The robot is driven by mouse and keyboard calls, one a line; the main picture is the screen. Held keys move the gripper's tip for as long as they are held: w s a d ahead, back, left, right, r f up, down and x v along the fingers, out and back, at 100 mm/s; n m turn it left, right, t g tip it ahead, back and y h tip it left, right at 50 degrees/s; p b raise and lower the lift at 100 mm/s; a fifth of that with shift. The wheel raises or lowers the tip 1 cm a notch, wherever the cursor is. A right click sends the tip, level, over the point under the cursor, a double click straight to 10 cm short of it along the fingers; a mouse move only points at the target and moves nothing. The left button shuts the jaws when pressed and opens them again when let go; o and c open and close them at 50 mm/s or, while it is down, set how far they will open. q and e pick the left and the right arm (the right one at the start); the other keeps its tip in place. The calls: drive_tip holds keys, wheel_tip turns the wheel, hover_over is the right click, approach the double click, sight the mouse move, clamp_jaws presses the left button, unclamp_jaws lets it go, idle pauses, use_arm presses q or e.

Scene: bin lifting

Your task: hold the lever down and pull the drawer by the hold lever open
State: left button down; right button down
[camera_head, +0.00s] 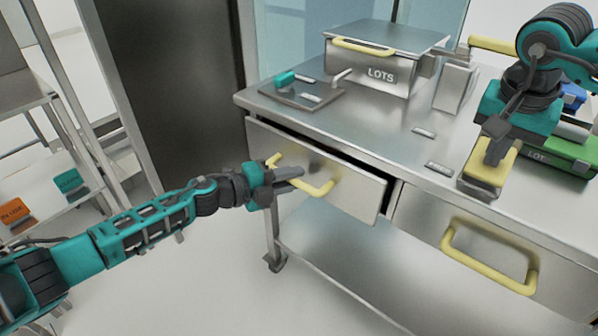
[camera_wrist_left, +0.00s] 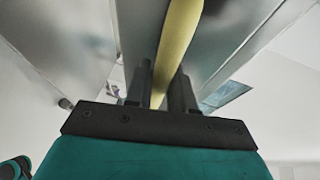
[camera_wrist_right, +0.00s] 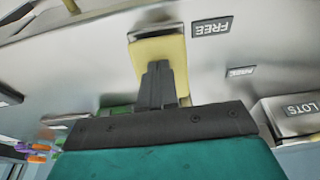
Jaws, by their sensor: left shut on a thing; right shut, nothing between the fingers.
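The left drawer (camera_head: 350,183) under the steel table stands a little open, with a dark gap along its top edge. My left gripper (camera_head: 298,180) is shut on its yellow handle (camera_head: 322,190). In the left wrist view the handle (camera_wrist_left: 178,40) runs between the two fingers. The lever (camera_head: 484,176) has a yellow top and sits at the table's front edge, above the right drawer. My right gripper (camera_head: 494,154) is shut and empty, with its fingertips on the yellow top (camera_wrist_right: 152,48); the lever looks pressed low.
The right drawer (camera_head: 440,236) is closed, with its own yellow handle (camera_head: 490,266). The floor before the left drawer is clear.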

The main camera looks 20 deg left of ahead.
drive_tip(key=shift+f, duration=0.15)
use_arm(q)
drive_tip(key=s, duration=0.1)
drive_tip(key=s+a, duration=0.1)
drive_tip(key=shift+s+a, duration=0.1)
drive_tip(key=shift+s, duration=0.2)
drive_tip(key=c, duration=1.1)
unclamp_jaws()
drive_tip(key=shift+o, duration=0.2)
drive_tip(key=v, duration=1.2)
drive_tip(key=shift+r, duration=0.15)
wheel_tip(320, 180, up, 5)
drive_tip(key=p, duration=0.5)
drive_tip(key=shift+r, duration=0.15)
use_arm(e)
drive_tip(key=w+v, duration=0.1)
drive_tip(key=v, duration=0.6)
drive_tip(key=shift+w+d+r, duration=0.2)
drive_tip(key=shift+w+d, duration=0.15)
